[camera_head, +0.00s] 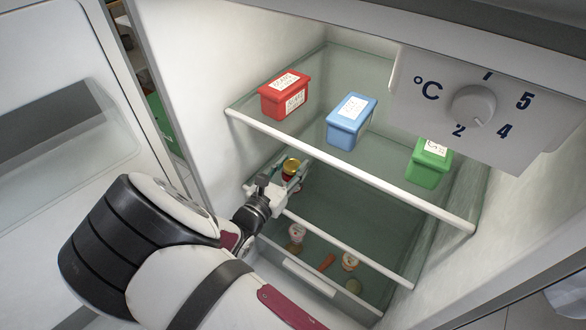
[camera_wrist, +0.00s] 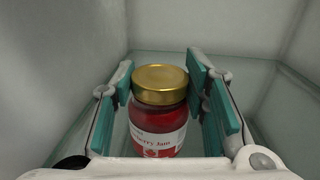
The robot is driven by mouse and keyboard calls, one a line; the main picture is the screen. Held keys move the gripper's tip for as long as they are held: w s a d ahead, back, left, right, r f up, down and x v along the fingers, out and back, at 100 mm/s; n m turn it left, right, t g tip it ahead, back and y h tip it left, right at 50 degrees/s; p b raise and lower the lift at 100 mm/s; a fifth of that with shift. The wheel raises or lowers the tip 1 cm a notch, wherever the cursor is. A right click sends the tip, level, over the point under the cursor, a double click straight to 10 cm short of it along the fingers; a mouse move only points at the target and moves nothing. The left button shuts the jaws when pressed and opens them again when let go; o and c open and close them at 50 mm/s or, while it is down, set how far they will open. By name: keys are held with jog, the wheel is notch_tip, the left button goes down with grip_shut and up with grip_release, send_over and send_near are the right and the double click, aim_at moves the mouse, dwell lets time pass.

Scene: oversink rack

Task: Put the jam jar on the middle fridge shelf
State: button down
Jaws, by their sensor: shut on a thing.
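The jam jar (camera_wrist: 158,120) has a gold lid, red contents and a white label. It is upright between the teal finger pads of my gripper (camera_wrist: 162,105), which is shut on it. In the head view the jar's gold lid (camera_head: 291,166) shows at my gripper (camera_head: 289,180), inside the fridge at the left. They are below the upper glass shelf (camera_head: 300,125) and above the left part of the glass shelf under it (camera_head: 345,247). I cannot tell whether the jar's base touches that shelf; its bottom is hidden.
A red box (camera_head: 286,95), a blue box (camera_head: 351,120) and a green box (camera_head: 428,162) stand on the upper shelf. A drawer (camera_head: 310,277) with several small items lies below. The fridge's left wall (camera_head: 190,90) is close to my arm. The lower shelf's right side looks clear.

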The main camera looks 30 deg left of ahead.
jog(key=shift+f, duration=0.35)
jog(key=shift+f, duration=0.1)
jog(key=c, duration=0.9)
grip_release()
jog(key=shift+c, duration=0.2)
